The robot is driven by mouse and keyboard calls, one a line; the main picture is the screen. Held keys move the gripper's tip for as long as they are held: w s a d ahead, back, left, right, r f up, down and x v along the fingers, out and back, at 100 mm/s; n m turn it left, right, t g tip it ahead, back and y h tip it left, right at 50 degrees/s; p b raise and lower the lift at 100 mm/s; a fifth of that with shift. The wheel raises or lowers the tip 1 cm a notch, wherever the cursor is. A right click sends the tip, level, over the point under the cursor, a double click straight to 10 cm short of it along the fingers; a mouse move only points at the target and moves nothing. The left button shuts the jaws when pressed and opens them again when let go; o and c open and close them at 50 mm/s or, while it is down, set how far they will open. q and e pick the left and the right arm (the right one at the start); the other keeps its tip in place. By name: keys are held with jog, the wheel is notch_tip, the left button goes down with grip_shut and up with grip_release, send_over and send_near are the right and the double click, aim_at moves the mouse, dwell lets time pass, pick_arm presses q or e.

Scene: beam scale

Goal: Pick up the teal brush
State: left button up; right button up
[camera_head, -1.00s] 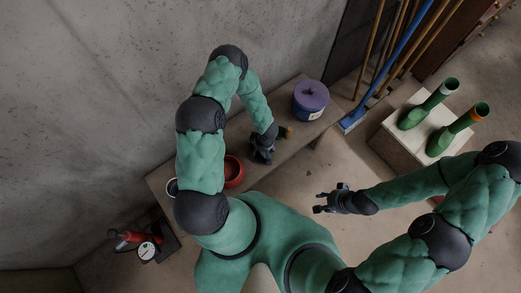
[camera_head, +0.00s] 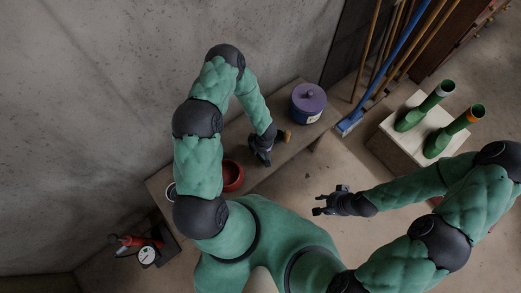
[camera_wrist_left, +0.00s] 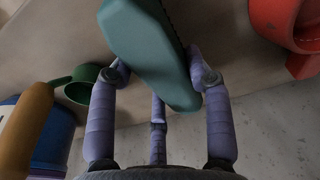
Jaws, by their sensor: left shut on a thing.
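The teal brush (camera_wrist_left: 150,45) fills the upper middle of the left wrist view, with a strip of dark bristles along its right edge. My left gripper (camera_wrist_left: 162,76) is shut on it, with fingers on both sides of its body. In the head view my left gripper (camera_head: 262,156) is over the wooden bench, between the red pot and the purple-lidded jar. The brush cannot be made out there. My right gripper (camera_head: 322,204) is empty, its fingers apart, over the floor in front of the bench.
On the bench (camera_head: 158,181) are a red pot (camera_head: 238,178), a purple-lidded jar (camera_head: 308,104) and a small tan thing (camera_head: 287,135). A green cup (camera_wrist_left: 80,93) shows in the wrist view.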

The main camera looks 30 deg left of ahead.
pick_arm(q)
notch_tip(320, 180, up, 16)
jog(key=p, duration=0.6)
jog(key=shift+f, duration=0.25)
